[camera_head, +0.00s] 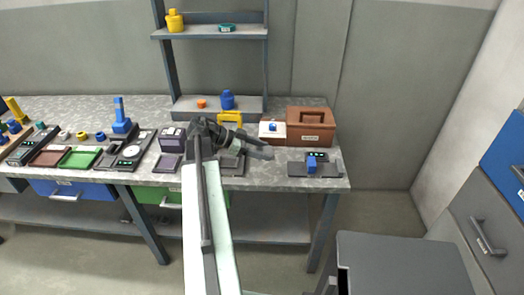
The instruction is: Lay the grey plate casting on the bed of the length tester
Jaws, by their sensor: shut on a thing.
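My gripper (262,147) reaches to the right over the bench, a little above its top. It is shut on a small dark grey piece at its tips, which I take to be the grey plate casting; its outline blends with the fingers. A low dark device with a blue block (311,165) stands to the right of my gripper near the bench's right end. It may be the length tester, but its label is too small to read. Another dark device (232,165) is partly hidden below and behind my arm.
A brown box (311,126) and a white box (272,131) stand behind my gripper, with a yellow bracket (230,118) to their left. A shelf rack (222,32) rises at the back. Several devices and trays crowd the bench's left. A grey cabinet (400,262) stands front right.

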